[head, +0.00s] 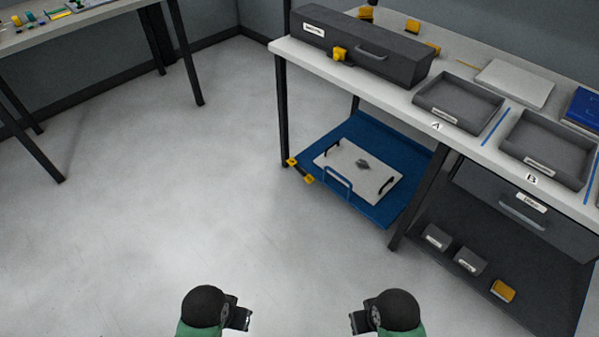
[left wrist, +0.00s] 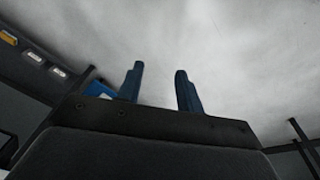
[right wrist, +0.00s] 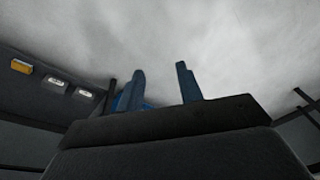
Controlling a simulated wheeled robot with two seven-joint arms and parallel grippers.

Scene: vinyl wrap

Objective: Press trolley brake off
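The trolley (head: 375,208) is a low blue platform under the worktable. It carries a white board (head: 338,157) with dark handles, and a blue handle bar (head: 338,183) stands at its near edge. Yellow pedal-like parts (head: 308,179) on a dark bar sit at its near-left corner; I cannot tell the brake's state. My left gripper (left wrist: 159,68) shows two separated fingers with nothing between them. My right gripper (right wrist: 160,68) is likewise open and empty. Both hang over the floor in the head view, apart from the trolley.
The worktable (head: 450,135) bears a dark grey case (head: 360,45) and grey trays (head: 458,100). A lower shelf (head: 455,215) holds small bins and a yellow block (head: 503,291). A second table (head: 80,32) stands at the back left. The floor (head: 190,200) in front is clear.

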